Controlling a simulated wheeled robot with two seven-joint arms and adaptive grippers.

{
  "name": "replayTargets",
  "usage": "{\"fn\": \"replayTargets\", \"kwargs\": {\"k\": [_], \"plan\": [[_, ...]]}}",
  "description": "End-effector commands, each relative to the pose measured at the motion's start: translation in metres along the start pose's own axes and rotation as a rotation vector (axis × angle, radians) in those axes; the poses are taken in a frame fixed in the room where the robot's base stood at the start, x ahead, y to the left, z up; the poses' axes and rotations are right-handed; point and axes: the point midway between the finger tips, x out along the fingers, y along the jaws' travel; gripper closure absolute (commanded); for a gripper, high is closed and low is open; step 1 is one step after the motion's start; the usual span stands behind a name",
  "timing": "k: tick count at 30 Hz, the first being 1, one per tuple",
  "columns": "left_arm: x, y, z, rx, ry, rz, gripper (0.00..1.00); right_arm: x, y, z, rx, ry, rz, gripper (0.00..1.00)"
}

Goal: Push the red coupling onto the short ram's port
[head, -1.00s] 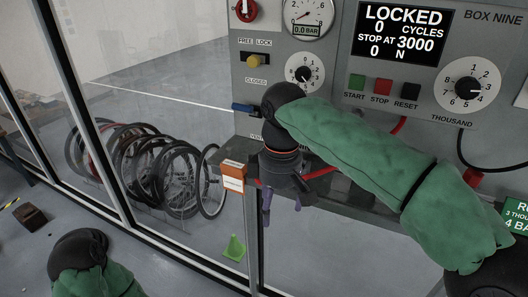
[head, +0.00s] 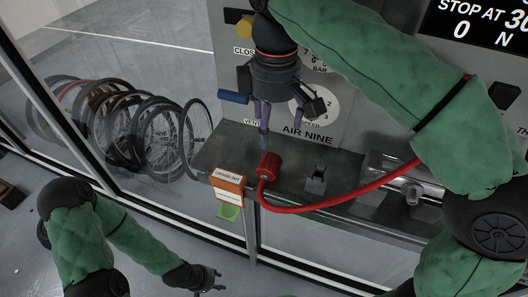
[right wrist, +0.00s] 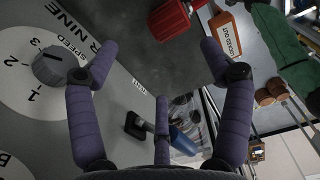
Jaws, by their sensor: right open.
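The red coupling (head: 269,165) stands on the dark bench near its left end, with a red hose (head: 320,208) running from it to the right. My right gripper (head: 283,133) is open and empty, fingers pointing down, above and behind the coupling. The coupling also shows at the top of the right wrist view (right wrist: 172,18), beyond the spread fingers (right wrist: 155,55) and touching neither. A silvery cylinder (head: 412,193) lies further right on the bench; I cannot tell whether it is the short ram, and no port is clear. My left gripper (head: 210,282) is low at the bottom, apart from the bench; its jaw opening is unclear.
A small dark block (head: 317,179) stands on the bench right of the coupling. An orange-and-white tag box (head: 228,188) is at the bench's left front corner. The grey panel (head: 345,100) with dials rises behind. A glass partition and bicycle wheels (head: 130,125) are at left.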

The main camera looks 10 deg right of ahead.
Motion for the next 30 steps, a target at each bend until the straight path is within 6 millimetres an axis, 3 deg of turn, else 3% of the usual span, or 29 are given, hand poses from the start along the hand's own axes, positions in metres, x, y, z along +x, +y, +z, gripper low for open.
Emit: {"fn": "replayTargets", "kwargs": {"k": [6, 14, 22, 30], "plan": [[0.003, -0.001, 0.001, 0.000, -0.002, 0.000, 0.60, 0.033, -0.001, 0.001, 0.001, -0.003, -0.002, 0.20], [0.002, -0.001, 0.000, 0.000, 0.000, 0.000, 0.60, 0.050, -0.002, -0.001, 0.000, -0.002, -0.001, 0.20], [-0.002, 0.001, 0.001, 0.000, -0.001, 0.000, 0.60, 0.085, -0.008, -0.006, 0.001, -0.003, -0.002, 0.20], [-0.002, 0.001, 0.000, 0.000, -0.001, 0.000, 0.60, 0.096, -0.008, -0.007, 0.001, -0.001, -0.001, 0.20]]}}
